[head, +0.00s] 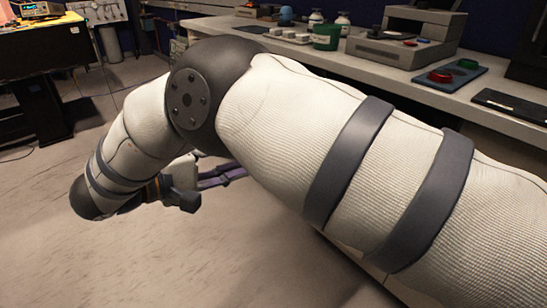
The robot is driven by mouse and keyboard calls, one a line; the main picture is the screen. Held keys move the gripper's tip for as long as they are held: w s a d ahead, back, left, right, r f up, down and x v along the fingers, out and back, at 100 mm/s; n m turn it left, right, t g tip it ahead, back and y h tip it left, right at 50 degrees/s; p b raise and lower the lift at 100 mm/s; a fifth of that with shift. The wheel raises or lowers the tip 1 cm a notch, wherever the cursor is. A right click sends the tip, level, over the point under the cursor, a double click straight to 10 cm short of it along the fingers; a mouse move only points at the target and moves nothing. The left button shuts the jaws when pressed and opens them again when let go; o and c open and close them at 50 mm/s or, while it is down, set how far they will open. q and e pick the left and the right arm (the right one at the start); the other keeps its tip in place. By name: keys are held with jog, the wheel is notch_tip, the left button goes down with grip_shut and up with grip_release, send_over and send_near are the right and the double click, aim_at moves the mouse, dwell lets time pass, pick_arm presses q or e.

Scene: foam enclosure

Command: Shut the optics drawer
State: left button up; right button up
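The optics drawer cannot be made out in the head view; my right arm covers much of the bench front where a drawer could be. My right gripper (187,200) is partly visible below the arm's elbow, mostly hidden behind the forearm. Its fingertips do not show clearly, so I cannot tell whether it is open or shut. Narrow purplish-grey bars show just right of it, and I cannot tell what they belong to. My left gripper is not in view.
A long grey bench (400,76) runs along the back right. It carries a green cup (326,37), a grey instrument (402,50) and a blue tray (447,78) with red and green pieces. A dark table (40,45) stands far left. The floor (130,255) at lower left is clear.

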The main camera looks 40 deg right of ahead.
jog(key=shift+g, duration=0.3)
jog(key=d, duration=0.4)
jog(key=d+f+p, duration=0.1)
jog(key=d, duration=0.2)
jog(key=d+f, duration=0.1)
jog(key=d, duration=0.3)
jog(key=shift+w+d+p, duration=0.3)
jog(key=shift+w+d, duration=0.05)
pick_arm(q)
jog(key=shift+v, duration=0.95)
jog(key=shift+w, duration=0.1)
pick_arm(e)
grip_shut()
